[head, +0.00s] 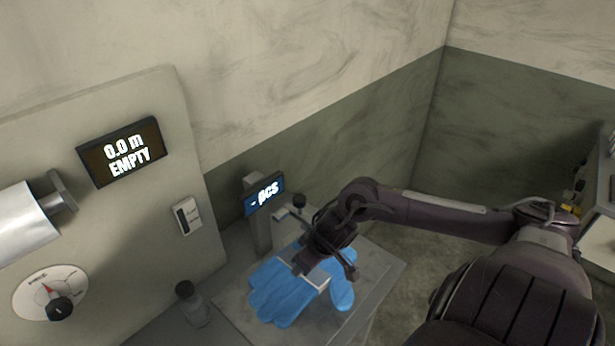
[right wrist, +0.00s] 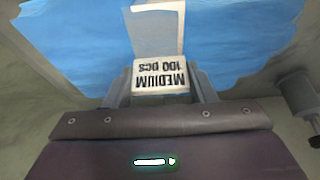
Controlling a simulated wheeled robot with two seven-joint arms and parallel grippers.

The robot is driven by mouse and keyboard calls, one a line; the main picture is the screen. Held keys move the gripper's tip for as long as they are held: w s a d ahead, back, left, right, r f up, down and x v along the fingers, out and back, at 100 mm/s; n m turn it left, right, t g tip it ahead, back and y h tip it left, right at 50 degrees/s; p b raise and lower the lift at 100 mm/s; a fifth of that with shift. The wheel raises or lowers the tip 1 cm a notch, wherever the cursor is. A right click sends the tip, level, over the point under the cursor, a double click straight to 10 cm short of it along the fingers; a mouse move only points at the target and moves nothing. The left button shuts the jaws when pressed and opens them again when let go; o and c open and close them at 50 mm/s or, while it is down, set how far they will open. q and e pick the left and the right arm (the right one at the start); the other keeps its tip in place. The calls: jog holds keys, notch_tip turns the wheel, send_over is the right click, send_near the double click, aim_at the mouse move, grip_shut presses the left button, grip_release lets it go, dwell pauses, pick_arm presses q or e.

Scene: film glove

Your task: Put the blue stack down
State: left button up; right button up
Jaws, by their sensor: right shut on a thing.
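The blue stack (head: 278,291) looks like a pile of flat blue gloves with finger shapes, over the grey metal table at the bottom centre of the head view. A blue part also shows right of the gripper. In the right wrist view the stack (right wrist: 62,52) spans the upper part, with a white band and a label reading "MEDIUM 100 pcs" (right wrist: 160,76). My right gripper (head: 308,272) is shut on the stack at this band, its fingers on either side of the label. I cannot tell whether the stack touches the surface below. My left gripper is not in view.
A small display reading "- pcs" (head: 264,194) stands on a post behind the stack. A panel with a display reading "0.0 m EMPTY" (head: 122,152), a white roll (head: 22,226) and a dial (head: 50,292) is further left. The metal table (head: 378,262) has bare room at right.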

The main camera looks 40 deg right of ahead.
aim_at(322, 281)
jog(key=o, duration=1)
jog(key=p+v, duration=0.2)
jog(key=v, duration=1)
jog(key=shift+p, duration=0.4)
jog(key=shift+r, duration=0.1)
